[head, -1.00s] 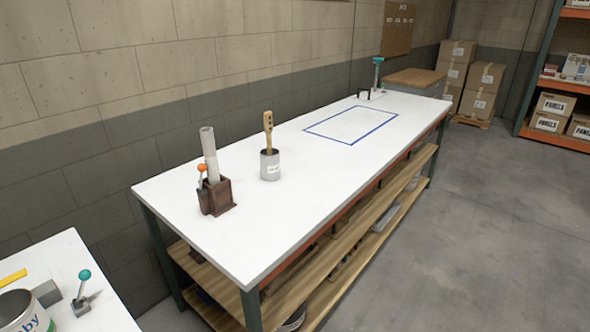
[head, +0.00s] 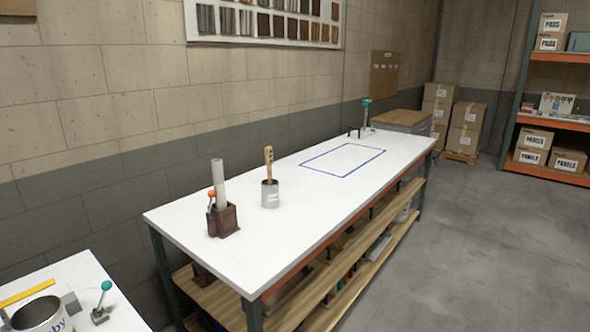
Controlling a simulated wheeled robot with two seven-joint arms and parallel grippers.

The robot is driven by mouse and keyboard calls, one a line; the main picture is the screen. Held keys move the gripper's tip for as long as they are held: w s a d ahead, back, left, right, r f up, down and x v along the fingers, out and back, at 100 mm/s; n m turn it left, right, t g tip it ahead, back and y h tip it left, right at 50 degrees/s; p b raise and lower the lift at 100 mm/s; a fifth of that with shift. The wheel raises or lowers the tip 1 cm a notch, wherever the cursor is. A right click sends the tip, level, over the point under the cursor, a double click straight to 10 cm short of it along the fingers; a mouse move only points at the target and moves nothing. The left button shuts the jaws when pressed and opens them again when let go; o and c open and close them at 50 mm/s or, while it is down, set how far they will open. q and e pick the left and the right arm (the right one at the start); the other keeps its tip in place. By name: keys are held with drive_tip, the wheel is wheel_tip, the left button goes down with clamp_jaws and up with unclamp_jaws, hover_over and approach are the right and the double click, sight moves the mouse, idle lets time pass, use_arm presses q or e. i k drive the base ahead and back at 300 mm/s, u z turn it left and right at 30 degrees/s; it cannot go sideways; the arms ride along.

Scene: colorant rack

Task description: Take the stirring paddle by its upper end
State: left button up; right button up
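A wooden paddle (head: 268,163) with a slot or hole near its top stands upright in a grey can (head: 270,194) with a white label. Its upper end sticks up clear above the can's rim, and its lower part is hidden inside. The can stands on the white bench (head: 290,228), left of the blue outlined rectangle. Neither of my grippers is in view.
Left of the can, a brown block holder (head: 223,219) bears a pale tube (head: 219,184) and an orange-topped piece (head: 211,196). A nearer table at lower left carries a large labelled can (head: 42,317) and a teal-knobbed lever (head: 102,302). The blue rectangle (head: 341,160) is empty. Floor (head: 450,260) at right is clear.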

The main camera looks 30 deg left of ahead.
sight(268, 160)
drive_tip(key=z, duration=0.4)
drive_tip(key=i, duration=1.75)
drive_tip(key=u, duration=0.2)
drive_tip(key=i, duration=1.65)
drive_tip(key=u, duration=1.75)
drive_tip(key=i, duration=0.75)
drive_tip(key=u, duration=0.6)
